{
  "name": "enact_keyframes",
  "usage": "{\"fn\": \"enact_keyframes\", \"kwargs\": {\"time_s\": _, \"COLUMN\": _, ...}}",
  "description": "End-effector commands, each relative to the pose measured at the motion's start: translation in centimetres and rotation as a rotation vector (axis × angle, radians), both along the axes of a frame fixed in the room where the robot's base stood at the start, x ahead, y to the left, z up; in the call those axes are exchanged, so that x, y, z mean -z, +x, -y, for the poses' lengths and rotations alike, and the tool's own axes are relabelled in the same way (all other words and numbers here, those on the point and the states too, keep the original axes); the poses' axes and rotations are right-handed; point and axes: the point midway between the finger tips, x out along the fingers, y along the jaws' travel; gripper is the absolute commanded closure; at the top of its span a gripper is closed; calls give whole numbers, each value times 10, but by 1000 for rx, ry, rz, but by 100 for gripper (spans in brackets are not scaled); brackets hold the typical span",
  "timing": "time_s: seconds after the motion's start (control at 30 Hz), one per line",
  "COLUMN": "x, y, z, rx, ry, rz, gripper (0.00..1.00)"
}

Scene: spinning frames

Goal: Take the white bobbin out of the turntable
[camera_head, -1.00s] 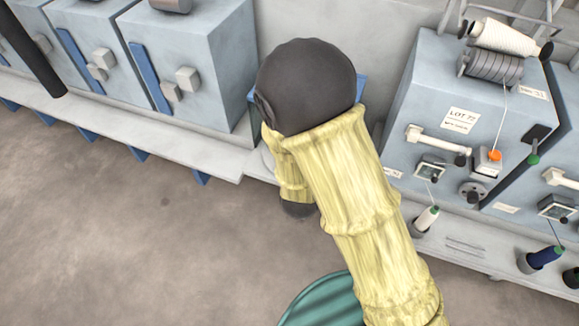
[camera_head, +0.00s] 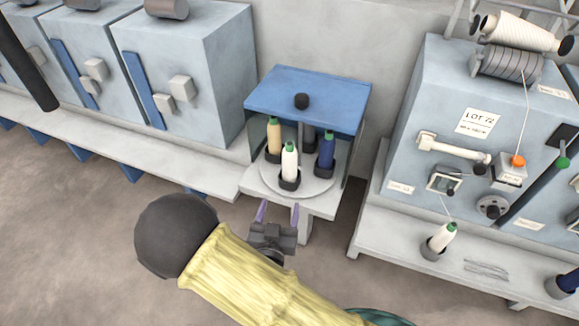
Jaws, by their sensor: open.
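The white bobbin (camera_head: 290,161) stands upright in a dark holder at the front of the round turntable (camera_head: 264,178), under a blue roof (camera_head: 310,97). A tan bobbin (camera_head: 273,134) stands behind it to the left and a blue bobbin (camera_head: 326,149) to the right, each in a dark holder. My gripper (camera_head: 278,212) is just in front of the turntable's shelf, below the white bobbin in the picture. Its two purple fingers are apart and point toward the turntable, with nothing between them.
A grey machine (camera_head: 470,135) stands to the right, with a white bobbin (camera_head: 441,237) on its low ledge. Grey cabinets (camera_head: 185,70) stand to the left. The roof and its posts enclose the turntable from above. The floor in front is clear.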

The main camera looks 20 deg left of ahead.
Motion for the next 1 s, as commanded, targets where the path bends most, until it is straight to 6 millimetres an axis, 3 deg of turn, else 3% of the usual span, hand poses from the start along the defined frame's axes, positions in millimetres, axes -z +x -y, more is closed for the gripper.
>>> {"fn": "enact_keyframes", "kwargs": {"time_s": 0.6, "x": 0, "y": 104, "z": -13, "rx": 2, "ry": 1, "rz": 1, "gripper": 36}}
{"fn": "enact_keyframes", "kwargs": {"time_s": 0.73, "x": 0, "y": 113, "z": -15, "rx": 0, "ry": -1, "rz": -1, "gripper": 36}}
{"fn": "enact_keyframes", "kwargs": {"time_s": 1.0, "x": 0, "y": 113, "z": -15, "rx": 0, "ry": -1, "rz": -1, "gripper": 36}}
